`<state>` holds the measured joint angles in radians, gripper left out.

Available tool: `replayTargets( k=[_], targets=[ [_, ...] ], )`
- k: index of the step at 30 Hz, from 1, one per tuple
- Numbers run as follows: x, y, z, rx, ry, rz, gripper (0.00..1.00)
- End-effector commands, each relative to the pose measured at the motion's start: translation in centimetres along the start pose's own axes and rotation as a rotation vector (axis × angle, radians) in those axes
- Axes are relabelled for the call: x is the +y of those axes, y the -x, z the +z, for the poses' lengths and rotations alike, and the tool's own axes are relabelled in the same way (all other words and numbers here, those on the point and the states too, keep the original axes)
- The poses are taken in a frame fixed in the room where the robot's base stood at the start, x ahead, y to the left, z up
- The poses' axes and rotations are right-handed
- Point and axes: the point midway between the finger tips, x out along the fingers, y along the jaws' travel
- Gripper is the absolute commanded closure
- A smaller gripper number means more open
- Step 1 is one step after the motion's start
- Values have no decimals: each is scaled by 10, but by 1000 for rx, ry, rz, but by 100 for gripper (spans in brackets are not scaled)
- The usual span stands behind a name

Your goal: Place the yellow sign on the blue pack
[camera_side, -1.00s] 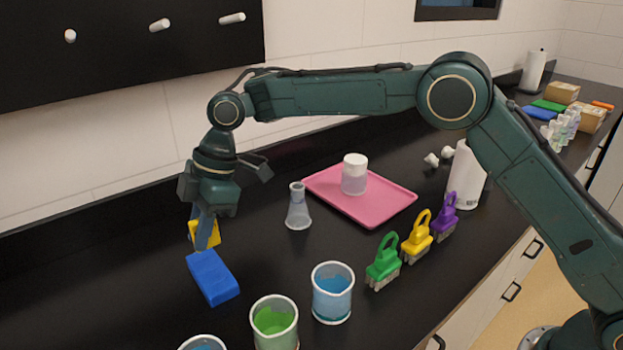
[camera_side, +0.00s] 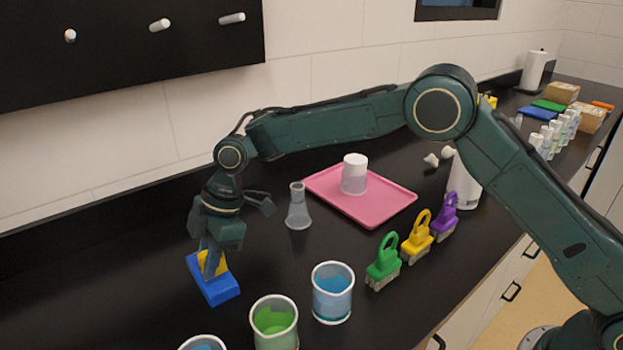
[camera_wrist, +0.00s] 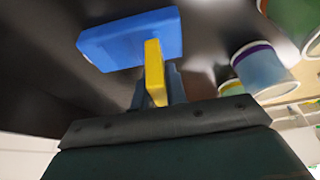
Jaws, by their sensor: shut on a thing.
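The blue pack (camera_side: 219,290) lies flat on the black counter at the left in the side view. It also shows at the top of the wrist view (camera_wrist: 110,42). The yellow sign (camera_side: 216,261) stands over the pack, partly hidden by a finger. In the wrist view the yellow sign (camera_wrist: 154,75) is a narrow upright slab between my fingers, overlapping the pack's edge. My gripper (camera_side: 211,268) points down and is shut on the sign. I cannot tell for certain whether the sign's lower edge touches the pack.
Beakers with green (camera_side: 274,322) and blue (camera_side: 332,293) liquid stand to the right of the pack. A flask (camera_side: 298,207) stands behind, beside a pink tray (camera_side: 388,207) with a white-capped jar (camera_side: 354,174). Green (camera_side: 383,262), yellow (camera_side: 417,238) and purple (camera_side: 445,216) brushes stand farther right.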

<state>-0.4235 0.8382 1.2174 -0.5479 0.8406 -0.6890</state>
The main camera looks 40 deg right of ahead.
Motion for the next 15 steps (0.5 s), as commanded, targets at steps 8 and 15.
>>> replayTargets(
  k=[8,15],
  targets=[
    [0,-9,4,0,2,0,100],
    [0,-11,4,0,1,0,100]
  ],
)
